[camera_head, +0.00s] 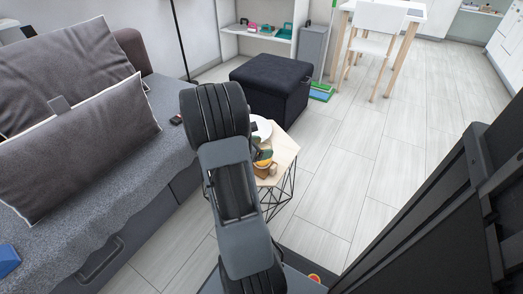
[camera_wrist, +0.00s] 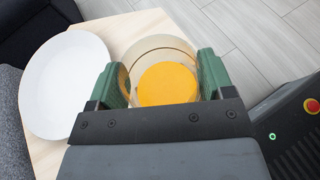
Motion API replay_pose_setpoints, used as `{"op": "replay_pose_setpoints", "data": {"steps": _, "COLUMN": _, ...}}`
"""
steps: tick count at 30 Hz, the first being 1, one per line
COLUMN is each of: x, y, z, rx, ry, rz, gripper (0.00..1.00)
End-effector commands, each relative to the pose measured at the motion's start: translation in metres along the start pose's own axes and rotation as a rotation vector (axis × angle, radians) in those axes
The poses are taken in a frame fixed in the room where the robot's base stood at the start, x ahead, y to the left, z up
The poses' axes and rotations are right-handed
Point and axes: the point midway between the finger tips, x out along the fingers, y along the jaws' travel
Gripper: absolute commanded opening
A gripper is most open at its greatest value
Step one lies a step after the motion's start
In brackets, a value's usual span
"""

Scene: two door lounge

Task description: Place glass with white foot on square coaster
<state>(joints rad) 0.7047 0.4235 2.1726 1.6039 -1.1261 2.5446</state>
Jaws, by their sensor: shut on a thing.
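My gripper (camera_wrist: 162,76) is shut on a clear glass (camera_wrist: 160,48), with one green finger on each side. A round orange-yellow disc shows inside the glass; I cannot tell if it is its contents or its base. No white foot shows. The glass is over or on a light wooden table (camera_wrist: 50,155); I cannot tell if it touches the top. In the head view my arm hides most of my gripper (camera_head: 262,158), and the glass (camera_head: 263,170) shows amber beside it. No square coaster is in view; it may be hidden.
A white round plate (camera_wrist: 64,84) lies just left of the glass on the table. The small table (camera_head: 284,152) has wire legs. A grey sofa (camera_head: 110,205) stands to the left and a black ottoman (camera_head: 270,85) behind. Open floor (camera_head: 350,165) lies to the right.

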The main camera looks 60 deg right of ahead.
Motion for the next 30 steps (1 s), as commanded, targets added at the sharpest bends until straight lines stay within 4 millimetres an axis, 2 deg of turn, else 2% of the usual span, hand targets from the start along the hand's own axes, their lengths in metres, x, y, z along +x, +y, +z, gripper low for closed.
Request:
{"op": "replay_pose_setpoints", "data": {"steps": 14, "x": 0.0026, "y": 0.0, "z": -0.0064, "rx": 0.001, "ry": -0.001, "rz": 0.0, "gripper": 0.47}}
{"op": "replay_pose_setpoints", "data": {"steps": 15, "x": 0.002, "y": -0.0001, "z": -0.0053, "rx": 0.001, "ry": 0.0, "rz": 0.0, "gripper": 0.77}}
{"op": "replay_pose_setpoints", "data": {"steps": 22, "x": 0.0019, "y": -0.0002, "z": -0.005, "rx": 0.0, "ry": 0.0, "rz": 0.0, "gripper": 0.99}}
{"op": "replay_pose_setpoints", "data": {"steps": 30, "x": 0.0012, "y": -0.0001, "z": -0.0034, "rx": 0.0, "ry": 0.0, "rz": 0.0, "gripper": 1.0}}
